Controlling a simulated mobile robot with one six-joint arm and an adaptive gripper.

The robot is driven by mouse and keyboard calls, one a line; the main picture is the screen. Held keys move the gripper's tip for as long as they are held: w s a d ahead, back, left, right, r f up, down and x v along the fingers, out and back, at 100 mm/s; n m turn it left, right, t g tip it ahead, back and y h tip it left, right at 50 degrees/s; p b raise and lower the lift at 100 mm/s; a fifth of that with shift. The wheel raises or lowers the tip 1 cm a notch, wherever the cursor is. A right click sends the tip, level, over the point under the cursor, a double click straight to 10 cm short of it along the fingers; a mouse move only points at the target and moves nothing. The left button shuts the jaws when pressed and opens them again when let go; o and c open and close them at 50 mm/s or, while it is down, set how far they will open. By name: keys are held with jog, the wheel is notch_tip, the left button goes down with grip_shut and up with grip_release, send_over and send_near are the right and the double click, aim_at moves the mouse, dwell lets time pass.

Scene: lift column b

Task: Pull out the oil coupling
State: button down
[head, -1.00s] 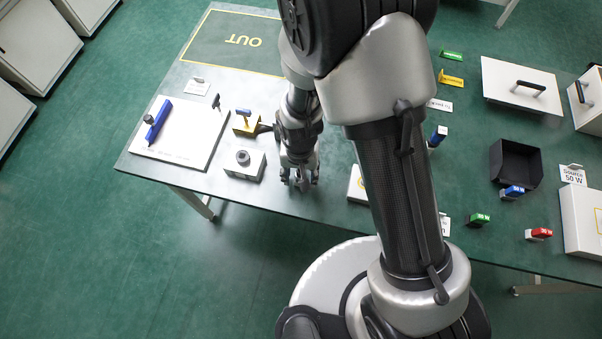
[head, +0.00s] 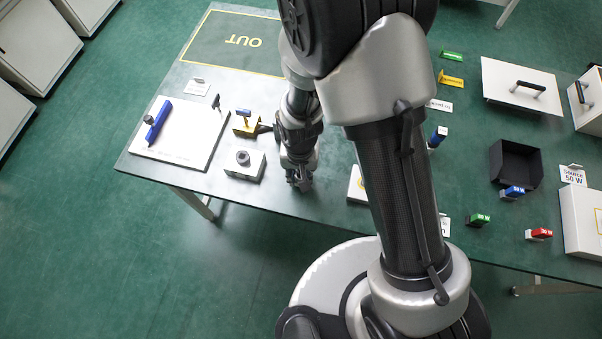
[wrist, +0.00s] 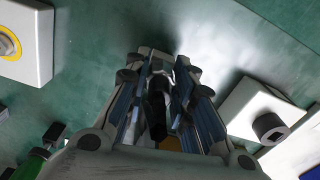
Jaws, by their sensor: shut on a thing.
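My gripper (head: 302,186) points down near the table's front edge, just right of a white block with a dark round fitting (head: 243,158). In the wrist view the gripper (wrist: 160,75) is shut on a slim dark piece (wrist: 155,112) with a pale part near the fingertips. The fingers hide much of this piece, and I cannot tell for certain that it is the oil coupling or whether it is still seated in something. The white block also shows at the right in the wrist view (wrist: 248,106).
A white board (head: 190,145) with a blue bar (head: 158,122) lies left. A yellow block (head: 246,128) stands behind the white block. A white box with a yellow ring (wrist: 38,60) is on the gripper's other side. A black bin (head: 515,165) stands at right.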

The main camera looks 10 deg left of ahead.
jog(key=shift+r+p, duration=0.45)
jog(key=shift+r, duration=0.2)
dwell(0.4)
jog(key=shift+r+p, duration=2.7)
jog(key=shift+r, duration=0.9)
